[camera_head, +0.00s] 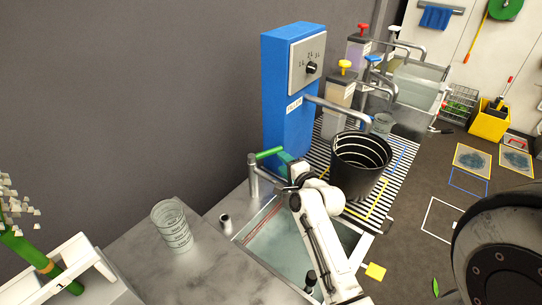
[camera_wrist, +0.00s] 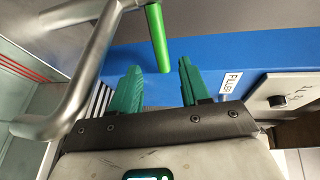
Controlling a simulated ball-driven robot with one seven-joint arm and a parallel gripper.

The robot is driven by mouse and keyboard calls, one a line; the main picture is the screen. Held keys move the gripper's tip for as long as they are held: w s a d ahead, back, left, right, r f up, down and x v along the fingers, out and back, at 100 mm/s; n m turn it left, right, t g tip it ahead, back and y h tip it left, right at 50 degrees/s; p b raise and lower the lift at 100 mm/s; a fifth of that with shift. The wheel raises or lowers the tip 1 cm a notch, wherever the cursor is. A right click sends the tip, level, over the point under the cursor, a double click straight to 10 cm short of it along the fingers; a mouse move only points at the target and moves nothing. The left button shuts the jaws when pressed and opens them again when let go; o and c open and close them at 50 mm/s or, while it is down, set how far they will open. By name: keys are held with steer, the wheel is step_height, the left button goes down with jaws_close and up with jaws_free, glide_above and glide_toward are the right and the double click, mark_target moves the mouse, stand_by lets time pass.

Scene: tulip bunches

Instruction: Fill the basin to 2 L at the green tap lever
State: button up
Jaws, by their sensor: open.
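The green tap lever (camera_head: 268,153) sticks out sideways from the top of the grey metal tap (camera_head: 254,180). In the wrist view the lever (camera_wrist: 156,40) hangs down from the tap (camera_wrist: 70,105), its free end between my teal fingertips. My gripper (camera_wrist: 158,66) is open, with a finger to either side of the lever's end; I cannot tell whether either touches it. In the head view my gripper (camera_head: 286,161) is beside the lever, partly hidden by my wrist. The basin (camera_head: 238,232) has red lines on its inner wall and a pale interior; its water level is unclear. My arm covers part of it.
A blue filler column (camera_head: 287,95) with a dial stands close behind my gripper. Its spout (camera_head: 338,108) reaches over a black bucket (camera_head: 358,170) on a striped grate. A clear measuring beaker (camera_head: 172,225) stands on the left counter (camera_head: 150,265).

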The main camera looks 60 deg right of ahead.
mark_target(272, 153)
steer(key=x, duration=0.9)
steer(key=shift+w+d, duration=0.1)
steer(key=shift+w, duration=0.1)
steer(key=shift+c, duration=0.3)
steer(key=shift+f, duration=0.1)
jaws_close()
